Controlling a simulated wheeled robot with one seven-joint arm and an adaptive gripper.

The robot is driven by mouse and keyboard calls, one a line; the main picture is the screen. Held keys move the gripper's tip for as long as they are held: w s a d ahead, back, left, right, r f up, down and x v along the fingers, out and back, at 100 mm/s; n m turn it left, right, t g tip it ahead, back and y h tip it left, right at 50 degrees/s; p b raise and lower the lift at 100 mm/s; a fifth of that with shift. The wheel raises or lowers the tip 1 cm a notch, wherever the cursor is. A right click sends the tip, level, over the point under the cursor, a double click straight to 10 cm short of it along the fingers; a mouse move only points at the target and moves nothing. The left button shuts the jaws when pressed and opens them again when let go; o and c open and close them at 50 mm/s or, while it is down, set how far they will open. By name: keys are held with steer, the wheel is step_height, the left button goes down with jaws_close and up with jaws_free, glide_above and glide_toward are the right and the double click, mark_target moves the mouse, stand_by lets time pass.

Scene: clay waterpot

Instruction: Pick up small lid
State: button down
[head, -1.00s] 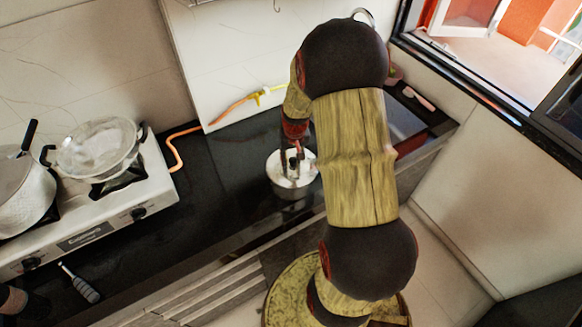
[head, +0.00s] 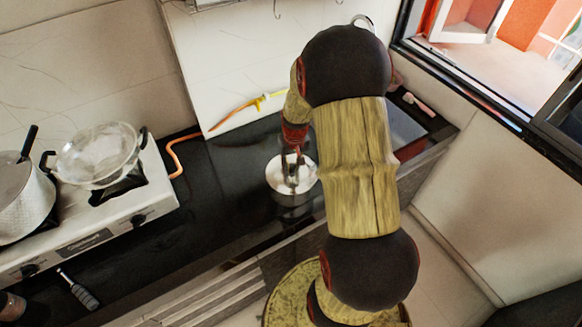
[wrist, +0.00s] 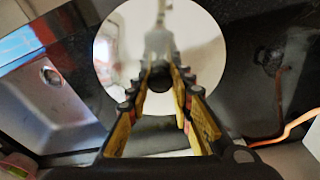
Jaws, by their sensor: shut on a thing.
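The small lid is a round, shiny silver disc (head: 277,175) with a dark knob, on a small metal pot (head: 291,198) on the black counter. In the wrist view the lid (wrist: 205,50) reflects my gripper, and its knob (wrist: 160,78) sits between the fingertips. My gripper (head: 292,172) points down over the lid's middle and is shut on the knob; it also shows in the wrist view (wrist: 160,75). I see no clear gap between lid and pot. My arm hides part of the counter to the right.
A white gas stove (head: 120,222) with a glass-lidded pan (head: 98,155) and a white pot (head: 22,205) stands to the left. An orange hose (head: 174,158) runs behind. A sink (wrist: 50,110) shows in the wrist view. The counter between stove and lid is clear.

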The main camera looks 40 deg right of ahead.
steer(key=s+a+r+p, duration=0.2)
steer(key=s+a+r, duration=0.5)
steer(key=s+r, duration=0.4)
steer(key=shift+s+r, duration=0.4)
steer(key=shift+r, duration=0.15)
steer(key=shift+w, duration=0.15)
